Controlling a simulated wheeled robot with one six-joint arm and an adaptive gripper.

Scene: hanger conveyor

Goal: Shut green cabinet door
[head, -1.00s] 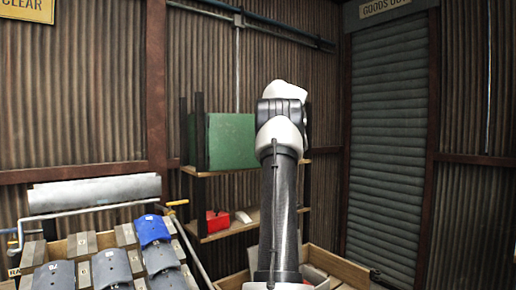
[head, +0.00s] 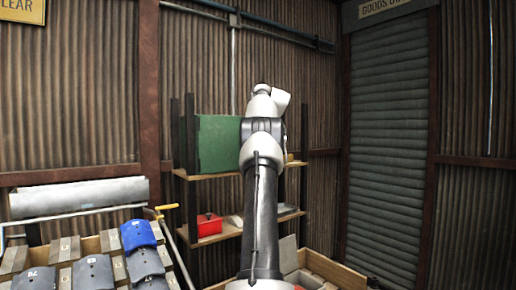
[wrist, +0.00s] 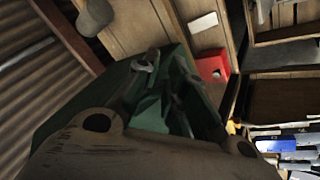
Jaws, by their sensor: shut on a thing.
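The green cabinet (head: 217,145) stands on the upper shelf at the back, left of my arm in the head view. Its flat green face is toward me, and my wrist covers the area at its right edge. It also shows in the wrist view (wrist: 85,108), seen close up and at an angle, with its green panels partly behind my gripper. My gripper (wrist: 160,85) is at the green panels, with its fingers shut on what looks like the cabinet door. The exact contact is dark and hard to make out. In the head view my gripper is hidden behind my wrist.
A red box (head: 209,224) sits on the lower shelf (head: 225,232). A rack with blue and grey pieces (head: 138,234) stands at the front left. A wooden crate (head: 330,268) is low on the right. A grey roller shutter (head: 390,150) closes the right wall.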

